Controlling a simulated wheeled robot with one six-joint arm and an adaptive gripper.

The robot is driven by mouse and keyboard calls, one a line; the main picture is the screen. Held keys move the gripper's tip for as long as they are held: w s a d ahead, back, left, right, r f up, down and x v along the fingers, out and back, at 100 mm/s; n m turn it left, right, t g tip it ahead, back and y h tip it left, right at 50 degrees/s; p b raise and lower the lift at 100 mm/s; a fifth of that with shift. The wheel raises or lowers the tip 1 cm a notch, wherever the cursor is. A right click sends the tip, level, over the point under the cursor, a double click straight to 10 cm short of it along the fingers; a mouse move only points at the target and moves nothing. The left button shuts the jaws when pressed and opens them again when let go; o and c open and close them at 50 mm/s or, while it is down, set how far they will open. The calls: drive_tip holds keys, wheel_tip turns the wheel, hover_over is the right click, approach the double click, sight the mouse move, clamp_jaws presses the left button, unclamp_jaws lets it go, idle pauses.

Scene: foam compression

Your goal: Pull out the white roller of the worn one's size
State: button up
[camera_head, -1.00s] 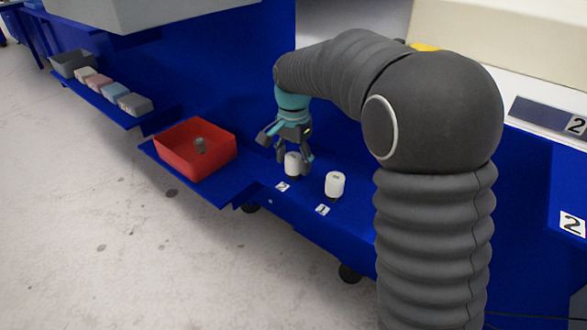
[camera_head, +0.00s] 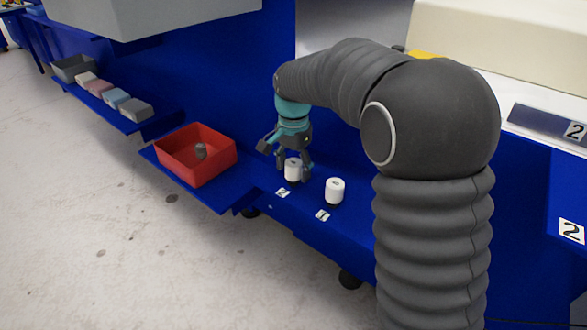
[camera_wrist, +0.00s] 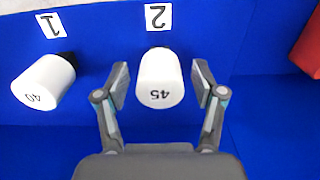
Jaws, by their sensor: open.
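Two white rollers stand on the blue shelf. The roller at label 2 (camera_head: 293,170) reads "45" in the wrist view (camera_wrist: 160,82). The roller at label 1 (camera_head: 335,190) reads "40" in the wrist view (camera_wrist: 45,82). My gripper (camera_head: 294,158) is open around the 45 roller, with one finger on each side and gaps showing in the wrist view (camera_wrist: 160,88). A grey roller (camera_head: 200,151), perhaps the worn one, is in the red bin (camera_head: 222,158); its size mark cannot be read.
Label 2 (camera_head: 283,193) and label 1 (camera_head: 322,215) lie in front of the rollers. The red bin stands left of my gripper on a lower blue shelf. Several small coloured blocks (camera_head: 115,97) and a grey bin (camera_head: 73,67) are at the far left.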

sight(293, 162)
idle(0.8)
clamp_jaws()
drive_tip(key=shift+r+p, duration=0.1)
drive_tip(key=shift+p, duration=0.2)
drive_tip(key=shift+r+p, duration=2.15)
drive_tip(key=shift+r, duration=0.75)
